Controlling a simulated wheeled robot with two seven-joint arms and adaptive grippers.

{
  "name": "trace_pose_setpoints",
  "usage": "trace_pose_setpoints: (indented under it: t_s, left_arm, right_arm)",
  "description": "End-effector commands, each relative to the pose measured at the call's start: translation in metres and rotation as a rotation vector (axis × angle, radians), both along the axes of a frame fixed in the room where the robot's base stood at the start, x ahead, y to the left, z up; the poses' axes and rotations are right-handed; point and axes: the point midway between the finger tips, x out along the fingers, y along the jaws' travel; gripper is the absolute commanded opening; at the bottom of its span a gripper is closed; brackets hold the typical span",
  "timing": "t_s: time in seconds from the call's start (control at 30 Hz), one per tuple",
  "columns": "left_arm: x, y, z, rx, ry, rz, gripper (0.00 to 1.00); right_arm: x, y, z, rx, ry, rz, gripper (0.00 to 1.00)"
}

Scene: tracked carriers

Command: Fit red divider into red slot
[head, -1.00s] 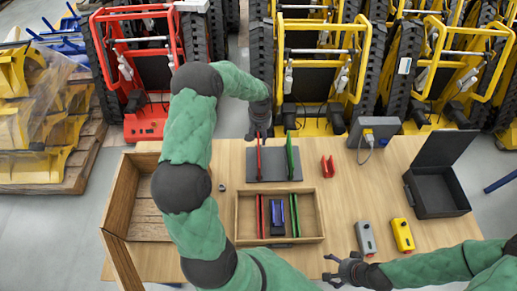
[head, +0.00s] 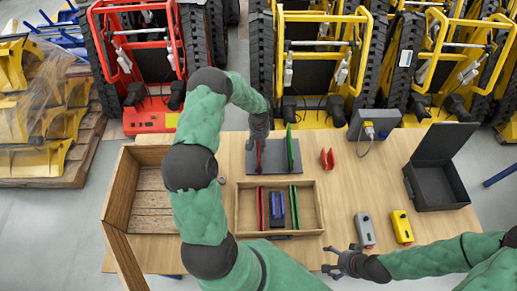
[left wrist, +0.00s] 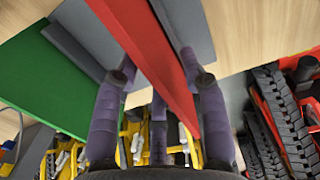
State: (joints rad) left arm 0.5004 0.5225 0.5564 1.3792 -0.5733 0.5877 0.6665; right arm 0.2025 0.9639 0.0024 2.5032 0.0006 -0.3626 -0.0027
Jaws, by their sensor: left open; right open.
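A red divider (head: 260,154) stands upright on the grey base plate (head: 274,168) at the back of the table. My left gripper (head: 259,136) is over its top. In the left wrist view the red divider (left wrist: 158,55) runs between the open fingers of the left gripper (left wrist: 158,85); contact with them cannot be told. A green divider (head: 292,150) stands on the plate to its right. The red slot itself cannot be made out; the divider's lower edge is too small to judge. My right gripper (head: 344,262) is open and empty near the front edge.
A wooden tray (head: 311,183) in front holds red and green strips and a dark blue piece. A small red part (head: 327,159), grey box (head: 365,231), yellow box (head: 402,227) and open black case (head: 440,190) lie right. A wooden crate (head: 124,190) stands left.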

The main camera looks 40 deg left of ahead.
Motion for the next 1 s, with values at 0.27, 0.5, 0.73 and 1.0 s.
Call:
trace_pose_setpoints:
  t_s: [0.27,0.5,0.73,1.0]
  left_arm:
    - [0.0,0.0,0.0,0.0,0.0,0.0,0.09]
    - [0.0,0.0,0.001,0.001,-0.001,0.0,0.0]
    - [0.0,0.0,0.001,0.001,-0.001,0.0,0.0]
    - [0.001,0.001,0.019,0.003,-0.003,-0.001,0.0]
  right_arm:
    - [0.0,0.0,0.0,0.0,0.0,0.0,0.84]
    - [0.0,0.0,0.0,0.0,0.0,0.0,0.84]
    - [0.0,0.0,0.0,0.0,0.0,0.0,0.84]
    - [0.0,0.0,0.0,0.0,0.0,0.0,0.84]
